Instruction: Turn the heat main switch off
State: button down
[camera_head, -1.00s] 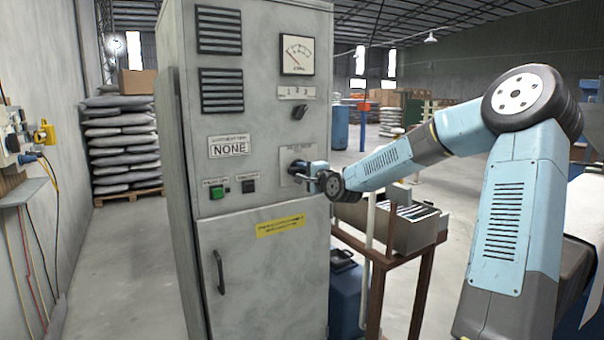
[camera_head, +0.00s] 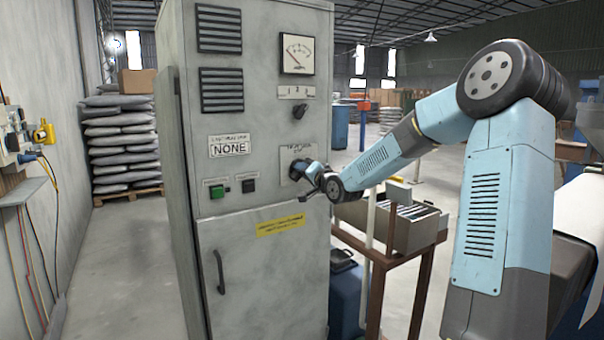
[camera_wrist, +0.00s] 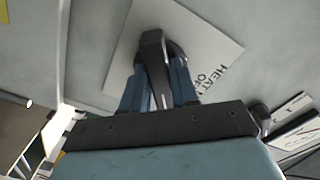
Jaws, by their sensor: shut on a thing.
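The grey control cabinet (camera_head: 265,225) stands upright in the head view. The heat main switch (camera_head: 297,166) is a dark rotary knob on a pale label plate at the right of the cabinet front. In the wrist view the black switch handle (camera_wrist: 153,50) sits between the two blue fingers of my gripper (camera_wrist: 158,85), which is shut on it. The plate (camera_wrist: 205,50) behind shows "HEAT" and part of a second line; the rest is hidden. In the head view my gripper (camera_head: 309,169) reaches the switch from the right, wrist tilted.
Left of the switch are a green button (camera_head: 217,191) and a black button (camera_head: 248,186). A smaller black selector (camera_head: 299,108) and a dial meter (camera_head: 297,54) sit above. A brown-framed cart (camera_head: 400,240) stands right of the cabinet, below my arm.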

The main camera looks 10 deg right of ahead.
jog(key=shift+d+f+n, duration=0.1)
jog(key=shift+d+n, duration=0.05)
jog(key=shift+n, duration=4.85)
jog(key=c, duration=1)
grip_release()
jog(key=shift+o, duration=0.2)
jog(key=shift+s, duration=0.1)
jog(key=v, duration=1.3)
jog(key=shift+s, duration=0.25)
